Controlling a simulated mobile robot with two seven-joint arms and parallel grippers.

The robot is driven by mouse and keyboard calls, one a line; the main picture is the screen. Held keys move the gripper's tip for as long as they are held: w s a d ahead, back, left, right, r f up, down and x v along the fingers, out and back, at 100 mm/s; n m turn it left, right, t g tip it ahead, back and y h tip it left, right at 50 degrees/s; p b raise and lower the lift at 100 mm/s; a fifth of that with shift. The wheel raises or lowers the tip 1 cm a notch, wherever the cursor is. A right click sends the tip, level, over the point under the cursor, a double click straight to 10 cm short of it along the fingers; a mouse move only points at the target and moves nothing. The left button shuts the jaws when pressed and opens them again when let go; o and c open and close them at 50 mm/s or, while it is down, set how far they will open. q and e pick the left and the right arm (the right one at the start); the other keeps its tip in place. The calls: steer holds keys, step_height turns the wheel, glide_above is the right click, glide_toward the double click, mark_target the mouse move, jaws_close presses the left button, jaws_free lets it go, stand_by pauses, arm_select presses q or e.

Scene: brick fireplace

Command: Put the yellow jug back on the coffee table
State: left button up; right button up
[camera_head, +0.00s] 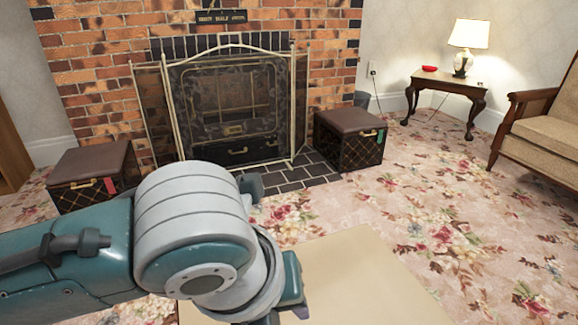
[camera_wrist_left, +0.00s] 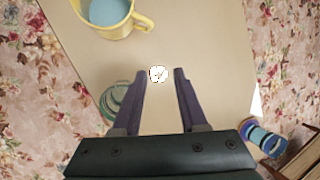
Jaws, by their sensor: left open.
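The yellow jug (camera_wrist_left: 118,33), with a pale blue inside, shows in the left wrist view at the top left, cut by the frame edge. It appears to stand upright on the beige coffee table (camera_wrist_left: 215,45). My left gripper (camera_wrist_left: 160,75) is open above the table, its two purple fingers apart and the jug beyond their tips, not between them. In the head view the coffee table (camera_head: 365,265) shows at the bottom, partly covered by my left arm, and the jug is not visible there. My right gripper is not in view.
In the wrist view a small white item (camera_wrist_left: 158,74) lies between the fingertips, a greenish round object (camera_wrist_left: 118,102) left of them, and a blue banded object (camera_wrist_left: 262,137) at lower right. Two brown footstools (camera_head: 350,139) flank the fireplace.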

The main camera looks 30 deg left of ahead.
arm_select(q)
steer(key=s+a+r+n, duration=0.2)
steer(key=s+n, duration=0.5)
steer(key=n, duration=0.6)
steer(key=s+a+r+n, duration=0.2)
steer(key=s+n, duration=0.5)
steer(key=n, duration=0.7)
steer(key=shift+a+g, duration=0.4)
steer(key=shift+a, duration=0.05)
step_height(320, 180, up, 72)
steer(key=p, duration=7.2)
steer(key=shift+w, duration=0.1)
